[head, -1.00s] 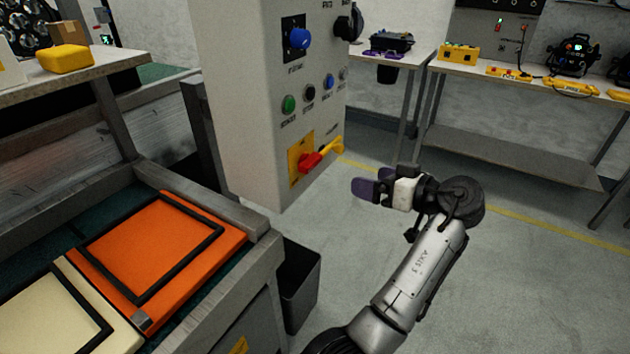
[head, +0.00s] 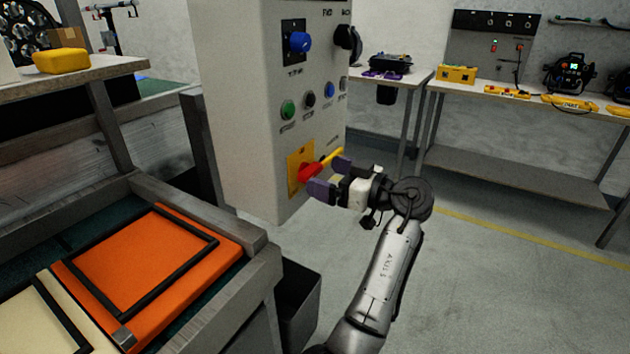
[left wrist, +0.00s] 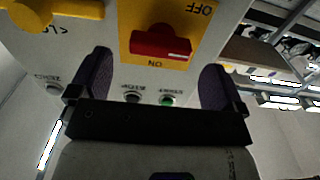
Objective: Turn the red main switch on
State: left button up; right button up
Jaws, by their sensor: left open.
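The red main switch (head: 311,172) sits on a yellow plate (head: 294,158) low on the grey cabinet's front. In the left wrist view the red switch (left wrist: 160,42) lies crosswise on its plate, between upside-down OFF and ON labels. A separate yellow lever (head: 332,157) is beside it and also shows in the left wrist view (left wrist: 60,10). My left gripper (head: 331,178) is open and empty, its purple fingers pointing at the cabinet close to the switch. In the wrist view the switch appears between the finger directions; contact cannot be told. My right gripper is not in view.
The cabinet (head: 240,100) carries a blue knob (head: 300,42), a black knob (head: 347,38) and several push buttons above the switch. A bench with an orange panel (head: 150,265) stands at left, a dark bin (head: 298,300) beside it. Floor at right is clear.

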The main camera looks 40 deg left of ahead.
aim_at(317, 173)
pick_arm(q)
jog(key=shift+s+a+b, duration=0.15)
jog(key=shift+a+b, duration=0.15)
jog(key=shift+a, duration=0.6)
jog(key=shift+s+a+b, duration=0.15)
jog(key=shift+a+b, duration=0.15)
jog(key=shift+a, duration=0.55)
jog(key=shift+c, duration=0.3)
jog(key=c, duration=0.9)
jog(key=shift+o, duration=0.2)
jog(key=m+p, duration=0.3)
jog(key=p, duration=0.3)
jog(key=r+m+p, duration=0.1)
jog(key=m+p, duration=0.1)
jog(key=p, duration=0.4)
jog(key=shift+w+m, duration=0.1)
jog(key=shift+m, duration=0.3)
jog(key=m+p, duration=0.3)
jog(key=p, duration=0.2)
jog(key=m+p, duration=0.3)
jog(key=p, duration=0.1)
jog(key=m+p, duration=0.3)
jog(key=p, duration=0.2)
jog(key=shift+w+f+m+p, duration=0.1)
jog(key=shift+f+m+p, duration=0.2)
jog(key=shift+f, duration=0.05)
jog(key=shift+f+m+p, duration=0.3)
jog(key=shift+m+p, duration=1)
jog(key=shift+p, duration=0.1)
